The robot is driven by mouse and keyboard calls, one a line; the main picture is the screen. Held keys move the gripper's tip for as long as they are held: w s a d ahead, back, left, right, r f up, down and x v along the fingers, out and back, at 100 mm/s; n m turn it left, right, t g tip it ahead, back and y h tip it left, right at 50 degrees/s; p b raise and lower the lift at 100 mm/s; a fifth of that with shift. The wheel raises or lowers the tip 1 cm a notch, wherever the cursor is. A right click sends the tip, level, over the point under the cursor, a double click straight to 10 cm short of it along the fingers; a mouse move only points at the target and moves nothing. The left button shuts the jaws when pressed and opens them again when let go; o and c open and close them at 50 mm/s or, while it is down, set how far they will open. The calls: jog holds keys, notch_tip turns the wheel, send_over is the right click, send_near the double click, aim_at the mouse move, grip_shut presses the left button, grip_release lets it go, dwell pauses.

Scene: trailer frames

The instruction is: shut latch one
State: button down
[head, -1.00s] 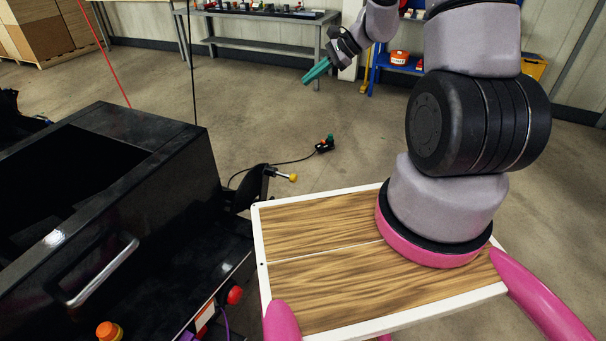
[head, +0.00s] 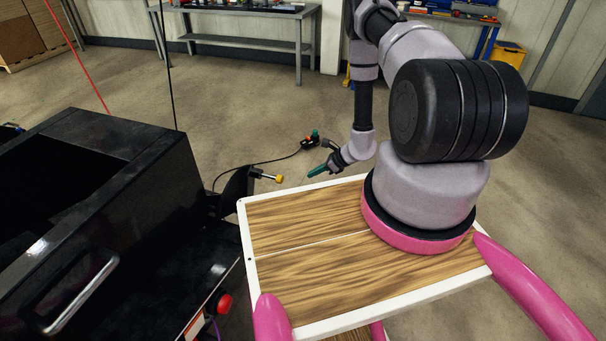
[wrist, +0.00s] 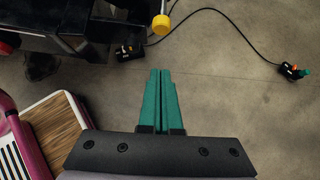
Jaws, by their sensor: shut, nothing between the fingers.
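A latch lever with a yellow knob (head: 278,179) sticks out to the right from a black bracket (head: 238,187) on the right side of the black trailer (head: 110,200). The yellow knob (wrist: 161,25) also shows at the top of the wrist view, ahead of the fingers. My gripper (head: 316,171) has green fingers, is shut and empty, and is to the right of the knob, apart from it. In the wrist view the fingers (wrist: 161,75) lie side by side and point toward the knob. I cannot tell whether this is latch one.
A cable runs over the floor to a small dark connector (head: 310,140) behind my gripper. A red knob (head: 225,303) is on the trailer front. A workbench (head: 240,25) stands at the back. Floor between is free.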

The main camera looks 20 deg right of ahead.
aim_at(279, 175)
jog(key=w+a+f, duration=0.6)
jog(key=a, duration=0.2)
jog(key=shift+a, duration=0.2)
jog(key=w+a, duration=0.2)
jog(key=a, duration=0.1)
jog(key=shift+w+a, duration=0.2)
jog(key=shift+w, duration=0.1)
jog(key=shift+d, duration=0.15)
